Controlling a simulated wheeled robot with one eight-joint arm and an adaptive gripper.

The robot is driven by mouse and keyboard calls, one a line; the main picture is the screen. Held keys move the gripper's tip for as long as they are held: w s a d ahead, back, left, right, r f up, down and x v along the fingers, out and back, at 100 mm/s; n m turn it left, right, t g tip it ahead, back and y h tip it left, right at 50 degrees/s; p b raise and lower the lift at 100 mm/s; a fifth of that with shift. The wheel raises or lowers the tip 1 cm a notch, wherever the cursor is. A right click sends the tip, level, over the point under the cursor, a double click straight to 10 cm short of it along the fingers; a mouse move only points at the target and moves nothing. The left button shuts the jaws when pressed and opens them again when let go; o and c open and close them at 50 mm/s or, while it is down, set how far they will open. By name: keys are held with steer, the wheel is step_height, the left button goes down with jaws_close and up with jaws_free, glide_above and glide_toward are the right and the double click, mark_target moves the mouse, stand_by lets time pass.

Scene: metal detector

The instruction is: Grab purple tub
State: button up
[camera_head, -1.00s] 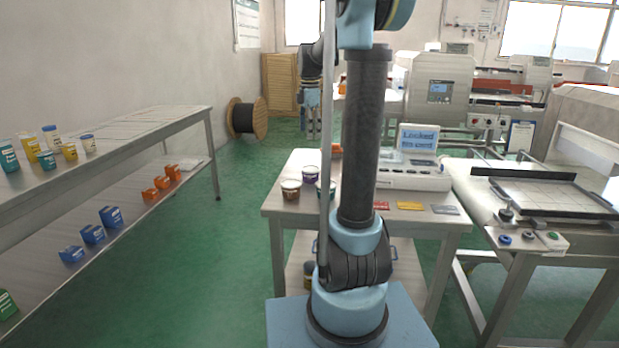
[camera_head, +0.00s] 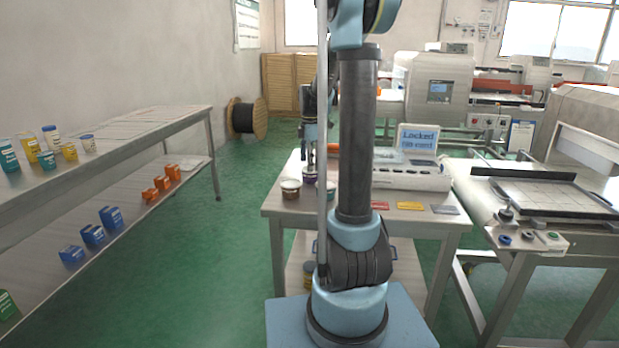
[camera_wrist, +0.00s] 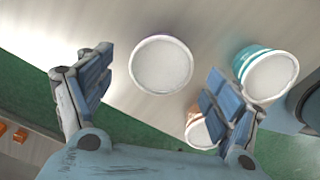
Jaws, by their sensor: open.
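The purple tub (camera_head: 309,174) stands upright on the small table, with a white lid. In the wrist view it shows from above as a white round lid with a thin purple rim (camera_wrist: 161,65), between my fingers and a little beyond their tips. My gripper (camera_head: 309,157) is open and empty, above the purple tub and apart from it. In the wrist view my gripper (camera_wrist: 160,95) has its two fingers spread to either side of the tub.
A brown tub (camera_head: 290,190) stands to the left and nearer. A teal tub (camera_wrist: 268,73) is close on the right. A white device (camera_head: 412,178) and several cards (camera_head: 409,206) lie right of my arm. The left shelf (camera_head: 130,125) holds jars and boxes.

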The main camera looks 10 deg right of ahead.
steer(key=shift+f, duration=1.75)
steer(key=shift+c, duration=0.4)
steer(key=c, duration=1.2)
steer(key=shift+r, duration=0.1)
